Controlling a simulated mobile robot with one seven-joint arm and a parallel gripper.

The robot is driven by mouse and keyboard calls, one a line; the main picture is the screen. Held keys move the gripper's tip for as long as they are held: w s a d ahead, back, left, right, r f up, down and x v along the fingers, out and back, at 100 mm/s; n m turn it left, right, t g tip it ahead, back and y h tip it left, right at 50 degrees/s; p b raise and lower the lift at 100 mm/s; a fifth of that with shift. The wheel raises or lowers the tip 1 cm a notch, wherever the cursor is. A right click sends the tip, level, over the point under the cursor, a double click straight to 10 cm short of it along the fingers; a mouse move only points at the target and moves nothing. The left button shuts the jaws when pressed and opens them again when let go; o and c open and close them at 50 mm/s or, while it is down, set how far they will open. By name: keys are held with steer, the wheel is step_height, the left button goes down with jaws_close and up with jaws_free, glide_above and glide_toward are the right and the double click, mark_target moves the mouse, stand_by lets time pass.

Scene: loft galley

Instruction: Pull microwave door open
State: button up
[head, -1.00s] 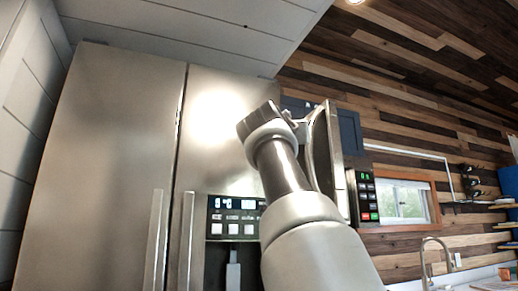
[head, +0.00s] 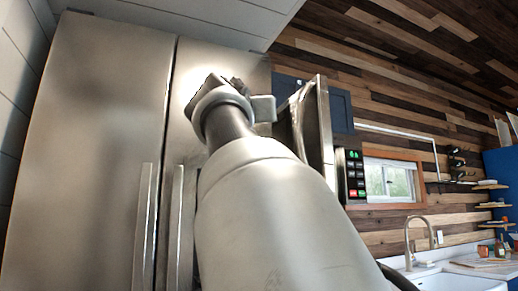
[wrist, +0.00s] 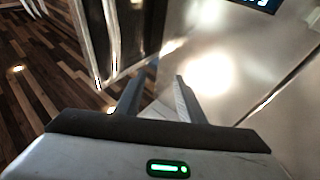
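The microwave door (head: 325,130) stands swung out from the microwave, seen nearly edge-on to the right of my arm in the head view. Its curved handle (head: 299,125) faces my gripper. The control panel (head: 355,176) is lit, just right of the door. The door also shows in the wrist view (wrist: 124,38), at upper left. My gripper (wrist: 158,76) is open, its two fingers apart with nothing seen between them. It is beside the door, to its left in the head view. My arm hides most of the microwave's opening and the lower door.
A tall steel refrigerator (head: 95,120) with vertical handles stands close behind and left of my gripper. A dark blue cabinet (head: 341,108) is above the microwave. A sink faucet (head: 415,240) and window (head: 390,181) are at right. Wood floor (wrist: 35,75) shows in the wrist view.

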steer(key=shift+s+a+f, duration=0.3)
steer(key=shift+s+a, duration=0.2)
steer(key=shift+a, duration=0.05)
stand_by(0.5)
